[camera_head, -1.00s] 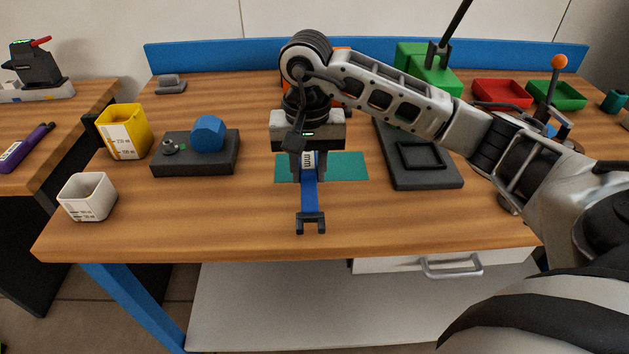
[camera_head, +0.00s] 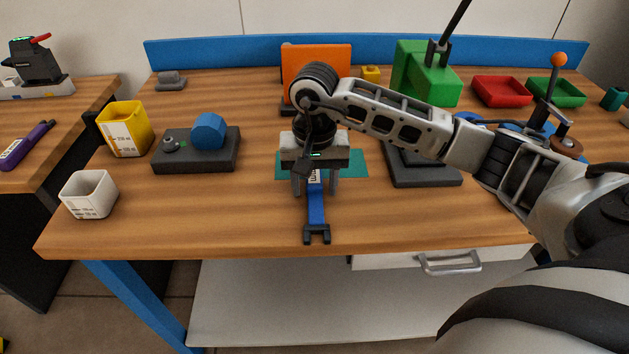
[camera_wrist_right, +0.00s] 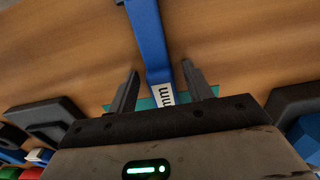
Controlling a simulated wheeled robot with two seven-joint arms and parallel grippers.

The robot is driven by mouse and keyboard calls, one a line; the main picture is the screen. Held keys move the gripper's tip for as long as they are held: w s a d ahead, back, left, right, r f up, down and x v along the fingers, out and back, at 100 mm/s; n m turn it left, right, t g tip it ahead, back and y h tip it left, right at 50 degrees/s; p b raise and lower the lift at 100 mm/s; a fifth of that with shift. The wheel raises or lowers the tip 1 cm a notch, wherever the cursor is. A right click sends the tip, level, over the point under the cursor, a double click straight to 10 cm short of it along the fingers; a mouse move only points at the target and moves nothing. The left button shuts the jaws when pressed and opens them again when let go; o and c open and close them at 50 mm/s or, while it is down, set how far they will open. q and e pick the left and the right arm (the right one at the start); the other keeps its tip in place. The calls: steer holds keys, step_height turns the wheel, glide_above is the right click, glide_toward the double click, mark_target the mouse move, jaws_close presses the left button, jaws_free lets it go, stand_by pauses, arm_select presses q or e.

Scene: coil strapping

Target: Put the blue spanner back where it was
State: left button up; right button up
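The blue spanner (camera_head: 316,213) lies lengthwise toward the front edge of the bench, its dark open jaw nearest me. Its white-labelled end is over the teal mat (camera_head: 351,164). My right gripper (camera_head: 315,190) is above that end, its fingers apart on either side of the spanner. The right wrist view shows the spanner (camera_wrist_right: 149,38) between the open fingers (camera_wrist_right: 160,72), with a gap on each side. The gripper hides the far end of the spanner. My left gripper is not in view.
A dark block with a blue knob (camera_head: 208,133), a yellow cup (camera_head: 124,130) and a white cup (camera_head: 89,194) stand at the left. A dark tray (camera_head: 425,176) is right of the mat. An orange panel (camera_head: 316,62) and green block (camera_head: 427,75) stand behind.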

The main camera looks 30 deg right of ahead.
mark_target(315, 185)
steer(key=shift+r, duration=0.15)
step_height(315, 185, up, 12)
stand_by(0.5)
stand_by(0.4)
steer(key=shift+s, duration=0.1)
